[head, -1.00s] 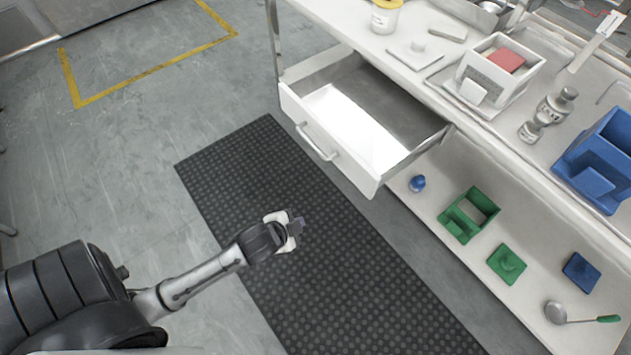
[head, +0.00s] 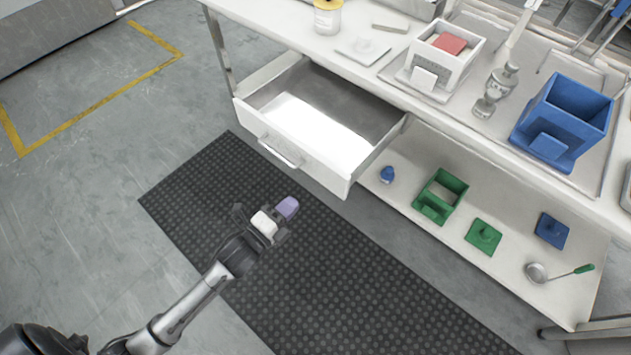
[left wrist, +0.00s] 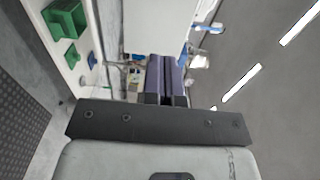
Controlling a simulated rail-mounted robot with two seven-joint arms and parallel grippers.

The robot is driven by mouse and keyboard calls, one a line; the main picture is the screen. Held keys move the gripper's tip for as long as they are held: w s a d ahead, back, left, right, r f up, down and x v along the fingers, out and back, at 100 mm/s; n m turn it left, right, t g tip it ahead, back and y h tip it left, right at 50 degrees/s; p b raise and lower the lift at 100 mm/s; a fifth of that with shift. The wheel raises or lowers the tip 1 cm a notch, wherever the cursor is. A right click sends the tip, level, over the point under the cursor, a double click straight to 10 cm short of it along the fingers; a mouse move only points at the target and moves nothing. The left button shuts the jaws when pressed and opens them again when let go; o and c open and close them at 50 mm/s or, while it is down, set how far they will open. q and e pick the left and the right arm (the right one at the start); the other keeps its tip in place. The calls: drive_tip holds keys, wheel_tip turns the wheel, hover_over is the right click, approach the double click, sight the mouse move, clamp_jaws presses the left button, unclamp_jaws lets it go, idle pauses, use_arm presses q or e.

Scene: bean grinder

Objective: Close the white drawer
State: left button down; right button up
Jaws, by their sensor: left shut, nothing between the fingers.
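The white drawer (head: 303,139) under the workbench is pulled out and open in the head view. A silver bar handle (head: 280,152) is on its front, and its inside looks empty. My left gripper (head: 287,208) is in front of the drawer and to the lower right of the handle, apart from both, over the black mat. Its purple-grey fingers are shut with nothing between them; they also show in the left wrist view (left wrist: 165,76). The right gripper is not in view.
The white workbench (head: 372,72) carries a white box with a red block (head: 449,44), a grey metal part (head: 495,90) and a blue box (head: 562,118). The lower shelf (head: 398,192) holds green parts (head: 440,195), blue parts and a ladle (head: 538,272). The black mat (head: 200,190) in front is clear.

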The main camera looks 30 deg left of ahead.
sight(322, 174)
use_arm(q)
drive_tip(key=b+x, duration=0.3)
drive_tip(key=x, duration=0.5)
drive_tip(key=shift+w+f, duration=0.1)
drive_tip(key=shift+w, duration=0.15)
drive_tip(key=shift+w+d+b, duration=0.15)
drive_tip(key=shift+w+b, duration=0.25)
drive_tip(key=shift+w, duration=0.3)
